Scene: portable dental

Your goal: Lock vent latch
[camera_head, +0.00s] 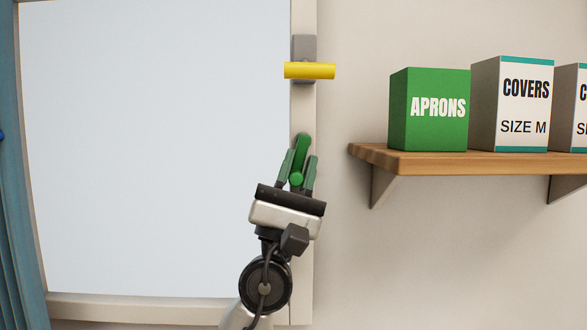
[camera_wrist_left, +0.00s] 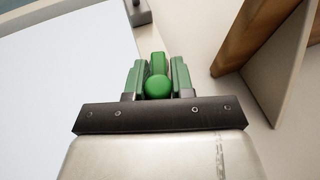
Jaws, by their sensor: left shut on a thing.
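A green latch handle (camera_head: 302,150) with a round knob end stands roughly upright on the right side of the window frame. My left gripper (camera_head: 299,168) is shut on it, with one green-padded finger on each side. In the left wrist view the green handle (camera_wrist_left: 157,72) and its round end sit between the two fingers of my left gripper (camera_wrist_left: 157,78). The handle's mount on the frame is hidden. A yellow latch handle (camera_head: 309,71) lies level on a grey plate (camera_head: 304,46) higher on the same frame. My right gripper is not in view.
A wooden shelf (camera_head: 440,163) with a bracket sticks out to the right of the frame. It holds a green APRONS box (camera_head: 430,125) and white COVERS boxes (camera_head: 512,100). A blue curtain (camera_head: 10,200) hangs at the far left. Bare wall separates the frame and shelf.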

